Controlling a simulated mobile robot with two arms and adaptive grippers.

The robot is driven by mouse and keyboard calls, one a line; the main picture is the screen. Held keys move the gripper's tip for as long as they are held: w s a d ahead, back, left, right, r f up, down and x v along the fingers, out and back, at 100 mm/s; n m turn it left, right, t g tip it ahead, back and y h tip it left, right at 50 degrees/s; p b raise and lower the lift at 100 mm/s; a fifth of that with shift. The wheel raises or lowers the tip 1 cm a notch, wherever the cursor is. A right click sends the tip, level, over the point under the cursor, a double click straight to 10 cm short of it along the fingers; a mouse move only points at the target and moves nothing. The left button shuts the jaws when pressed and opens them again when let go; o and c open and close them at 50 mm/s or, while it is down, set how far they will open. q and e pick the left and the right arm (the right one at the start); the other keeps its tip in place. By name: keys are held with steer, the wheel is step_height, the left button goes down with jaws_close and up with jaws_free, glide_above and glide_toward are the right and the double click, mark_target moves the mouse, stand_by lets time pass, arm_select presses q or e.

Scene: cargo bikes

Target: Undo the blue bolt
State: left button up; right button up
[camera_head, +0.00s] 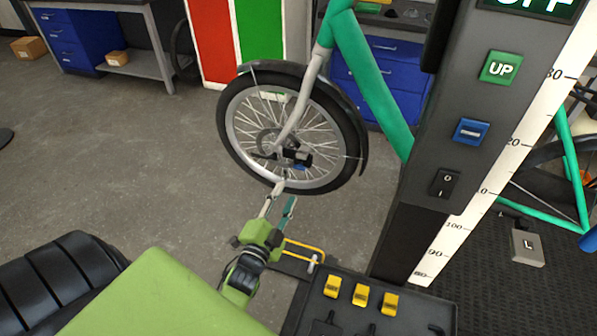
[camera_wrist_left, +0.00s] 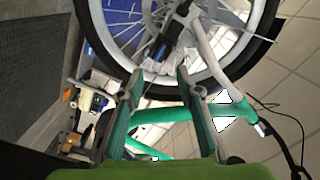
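The bike wheel (camera_head: 237,130) hangs upright in the fork (camera_head: 305,90) in the head view. A small blue part that looks like the blue bolt (camera_head: 299,166) shows at the hub, beside a dark block. My left gripper (camera_head: 282,190) is just below the hub, in front of the lower rim. In the left wrist view my left gripper (camera_wrist_left: 160,75) has its two fingers apart with nothing between them. The wheel (camera_wrist_left: 215,75) and fork (camera_wrist_left: 203,42) lie beyond the fingertips. I cannot make out the bolt clearly there. My right gripper is not in view.
A grey lift column (camera_head: 470,95) with a green UP button and a scale stands to the right of the wheel. A dark panel (camera_head: 420,312) with yellow switches is at the bottom. A workbench (camera_head: 135,70) stands back left. The floor left of the wheel is clear.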

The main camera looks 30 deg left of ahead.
mark_target(298, 169)
arm_select(q)
steer(key=x, duration=1)
steer(key=shift+w+p, duration=0.2)
steer(key=shift+p, duration=0.1)
